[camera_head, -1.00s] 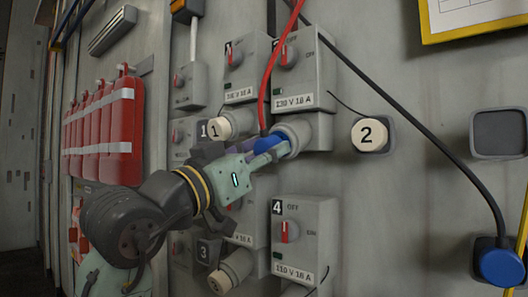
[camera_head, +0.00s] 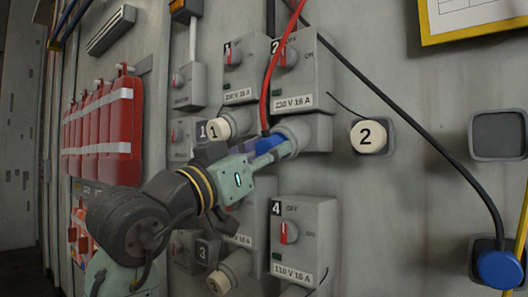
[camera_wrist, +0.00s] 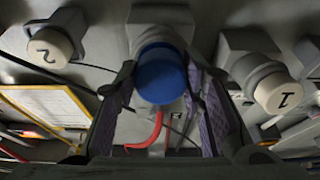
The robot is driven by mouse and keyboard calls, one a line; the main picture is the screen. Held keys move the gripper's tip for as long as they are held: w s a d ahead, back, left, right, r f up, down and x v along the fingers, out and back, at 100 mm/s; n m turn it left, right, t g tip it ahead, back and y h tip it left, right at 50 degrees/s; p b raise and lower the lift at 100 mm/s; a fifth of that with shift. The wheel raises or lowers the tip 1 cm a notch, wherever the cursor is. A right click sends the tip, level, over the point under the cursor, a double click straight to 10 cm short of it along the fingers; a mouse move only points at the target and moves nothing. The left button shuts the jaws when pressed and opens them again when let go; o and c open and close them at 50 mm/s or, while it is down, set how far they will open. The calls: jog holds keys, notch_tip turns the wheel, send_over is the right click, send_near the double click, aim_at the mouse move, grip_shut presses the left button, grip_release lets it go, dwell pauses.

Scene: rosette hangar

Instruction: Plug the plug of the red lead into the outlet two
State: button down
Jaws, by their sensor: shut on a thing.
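The blue plug (camera_head: 268,147) of the red lead (camera_head: 266,92) is between the fingers of my gripper (camera_head: 272,151), which is shut on it. The plug also shows in the wrist view (camera_wrist: 161,74), lined up in front of a grey socket (camera_wrist: 158,28). That socket (camera_head: 301,131) sits under the box of outlet two (camera_head: 305,75), marked 2 and 230 V 16 A. The plug is at the socket's mouth; how far in it sits is hidden by the fingers and plug. The cap marked 2 (camera_head: 368,136) hangs aside to the right.
A cap marked 1 (camera_head: 218,126) is close left of my gripper. Box 4 (camera_head: 304,238) juts out below. A black lead (camera_head: 420,125) runs down right to another blue plug (camera_head: 500,265). Red canisters (camera_head: 108,125) line the left wall. The wall right of cap 2 is mostly clear.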

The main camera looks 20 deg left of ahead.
jog(key=shift+w, duration=0.15)
jog(key=c, duration=1)
grip_release()
jog(key=shift+d, duration=0.1)
jog(key=shift+o, duration=0.2)
